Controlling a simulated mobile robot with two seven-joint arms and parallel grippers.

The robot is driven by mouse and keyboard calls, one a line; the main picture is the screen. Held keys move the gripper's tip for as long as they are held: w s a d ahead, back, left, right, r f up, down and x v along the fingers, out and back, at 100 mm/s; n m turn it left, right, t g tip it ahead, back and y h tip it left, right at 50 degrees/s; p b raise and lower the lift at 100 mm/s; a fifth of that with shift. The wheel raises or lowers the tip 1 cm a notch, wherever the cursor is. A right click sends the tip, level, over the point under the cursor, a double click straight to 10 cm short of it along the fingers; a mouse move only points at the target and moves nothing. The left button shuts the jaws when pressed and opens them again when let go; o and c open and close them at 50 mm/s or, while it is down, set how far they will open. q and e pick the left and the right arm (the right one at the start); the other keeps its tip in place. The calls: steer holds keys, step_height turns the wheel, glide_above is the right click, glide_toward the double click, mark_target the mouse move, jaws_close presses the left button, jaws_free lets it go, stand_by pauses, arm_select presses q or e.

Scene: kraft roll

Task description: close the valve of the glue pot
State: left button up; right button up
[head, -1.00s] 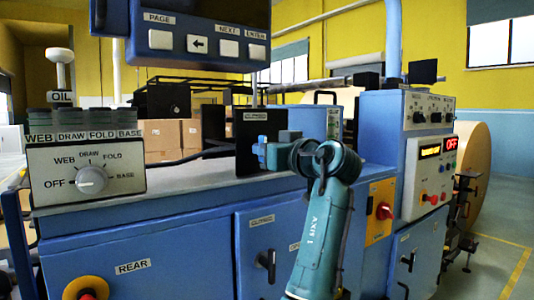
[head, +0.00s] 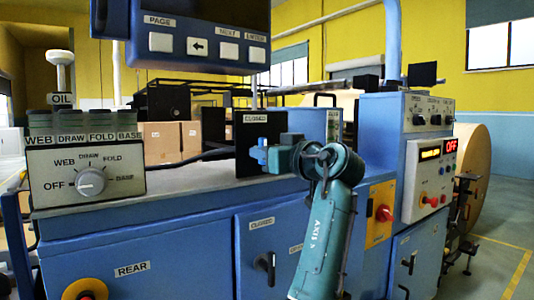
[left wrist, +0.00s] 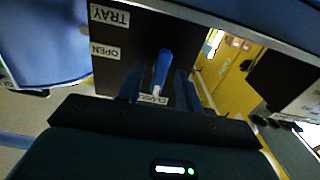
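A dark upright plate (head: 251,130) stands on the blue machine top in the head view, with a "CLOSED" label at its upper edge. In the left wrist view the plate (left wrist: 111,70) appears upside down, with "TRAY", "OPEN" and a partly hidden third label. A blue lever handle (left wrist: 162,68) stands out from it, near the partly hidden label. My left gripper (left wrist: 158,88) is open, its fingers either side of the handle with gaps visible. In the head view my left gripper (head: 264,155) is at the plate's front. I cannot make out the pot itself. My right gripper is not in view.
The machine top between box and plate is mostly clear.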

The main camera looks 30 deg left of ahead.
arm_select(q)
steer(key=b+v, duration=0.1)
steer(key=v, duration=1.1)
steer(key=shift+s+d+b, duration=0.2)
steer(key=shift+d+b, duration=0.1)
steer(key=shift+b, duration=0.05)
